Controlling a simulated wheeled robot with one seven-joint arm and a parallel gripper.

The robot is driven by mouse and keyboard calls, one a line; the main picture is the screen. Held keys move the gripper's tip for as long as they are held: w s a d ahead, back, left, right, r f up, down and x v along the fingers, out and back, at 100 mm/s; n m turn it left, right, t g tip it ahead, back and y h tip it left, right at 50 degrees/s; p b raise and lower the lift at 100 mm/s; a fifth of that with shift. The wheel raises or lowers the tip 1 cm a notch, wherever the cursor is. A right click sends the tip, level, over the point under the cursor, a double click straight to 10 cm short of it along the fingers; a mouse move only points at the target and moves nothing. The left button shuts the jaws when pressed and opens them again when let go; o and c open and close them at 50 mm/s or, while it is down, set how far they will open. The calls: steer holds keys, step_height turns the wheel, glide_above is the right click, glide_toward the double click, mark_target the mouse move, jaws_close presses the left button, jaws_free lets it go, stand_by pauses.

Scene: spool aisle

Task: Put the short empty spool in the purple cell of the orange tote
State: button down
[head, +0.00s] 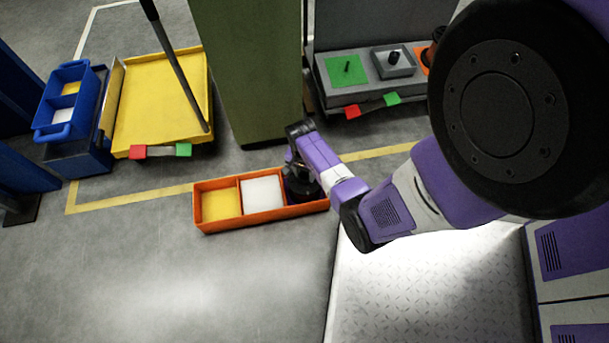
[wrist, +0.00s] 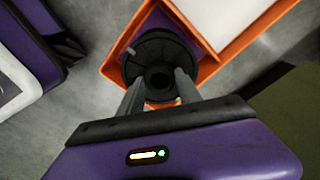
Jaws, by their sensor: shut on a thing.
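The orange tote (head: 262,222) stands on the floor, with a yellow cell (head: 219,204), a white cell (head: 261,193) and a purple cell at its right end. In the wrist view the tote's orange rim (wrist: 228,66) borders the purple cell (wrist: 152,22). A black spool (wrist: 160,52) is in or just over the purple cell; its exact height I cannot tell. The spool also shows in the head view (head: 301,186), partly behind my arm. My gripper (wrist: 160,88) is shut on the spool. Its fingers are partly hidden in the head view.
A blue tote (head: 68,100) stands at the far left beside a yellow tray cart (head: 165,100) with a grey pole. A green column (head: 250,70) stands behind the orange tote. A grey bench (head: 375,88) is at the back right. The floor in front is clear.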

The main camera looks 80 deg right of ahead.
steer(key=shift+d, duration=0.1)
steer(key=c, duration=0.8)
jaws_free()
step_height(320, 180, up, 12)
steer(key=p, duration=0.6)
steer(key=a+r+n+t+h, duration=0.1)
steer(key=a+r+n+t, duration=0.3)
steer(key=a, duration=0.6)
steer(key=a+r+n+t+h, duration=0.2)
steer(key=a+n, duration=0.4)
steer(key=a, duration=0.5)
steer(key=s+a+r+n+t+y, duration=0.1)
steer(key=a+r+n+t, duration=0.2)
steer(key=r, duration=0.6)
steer(key=s+a+r+n+t+y, duration=0.1)
steer(key=s+a+r+n+t, duration=0.1)
steer(key=r, duration=0.8)
steer(key=s+a+r+n+t+y, duration=0.1)
steer(key=a+r+n+t, duration=0.3)
steer(key=r, duration=0.6)
steer(key=shift+s+a+r+n+y, duration=0.15)
steer(key=shift+s+a+n, duration=0.25)
steer(key=shift+a, duration=0.2)
steer(key=shift+s+a+n+y, duration=0.15)
steer(key=shift+s+a+n, duration=0.2)
steer(key=shift+a, duration=0.2)
